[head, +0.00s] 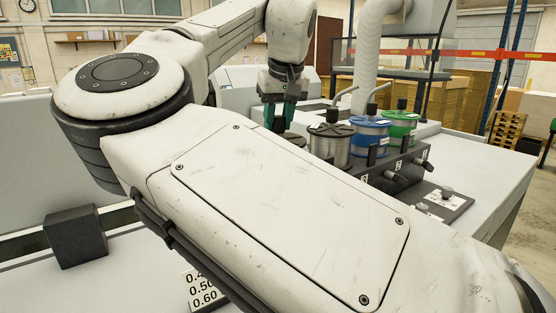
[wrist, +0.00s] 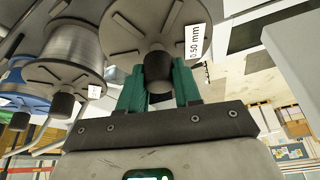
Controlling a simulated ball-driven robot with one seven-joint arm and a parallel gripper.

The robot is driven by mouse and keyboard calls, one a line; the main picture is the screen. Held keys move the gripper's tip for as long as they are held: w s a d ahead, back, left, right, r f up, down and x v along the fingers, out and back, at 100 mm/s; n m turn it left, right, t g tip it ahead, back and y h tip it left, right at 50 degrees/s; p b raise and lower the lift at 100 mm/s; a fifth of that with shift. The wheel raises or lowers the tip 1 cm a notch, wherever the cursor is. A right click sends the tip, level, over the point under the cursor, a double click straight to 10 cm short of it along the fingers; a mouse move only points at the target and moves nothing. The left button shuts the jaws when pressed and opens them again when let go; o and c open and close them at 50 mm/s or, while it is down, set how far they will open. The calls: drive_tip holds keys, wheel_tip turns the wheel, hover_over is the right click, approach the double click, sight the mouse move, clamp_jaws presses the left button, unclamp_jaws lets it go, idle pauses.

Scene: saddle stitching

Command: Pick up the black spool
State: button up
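In the wrist view, a spool with a dark grey ribbed flange (wrist: 125,30) and a 0.50 mm label faces me. Its black knob (wrist: 157,68) is between the two teal fingers of my gripper (wrist: 159,78). The fingers are very close to the knob; I cannot tell whether they press on it. In the head view, my gripper (head: 279,115) points down, left of a spool with silver wire and a dark flange (head: 330,147). The spool at my fingers shows only as a dark bit (head: 290,137); my arm hides most of it, including its wire.
A blue spool (head: 370,134) and a green spool (head: 400,125) stand right of the silver-wire spool, close together on a dark rack (head: 400,165). The white worktop (head: 480,165) is clear to the right. A dark block (head: 75,237) is at lower left.

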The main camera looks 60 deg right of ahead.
clamp_jaws()
drive_tip(key=shift+r, duration=0.1)
idle(0.6)
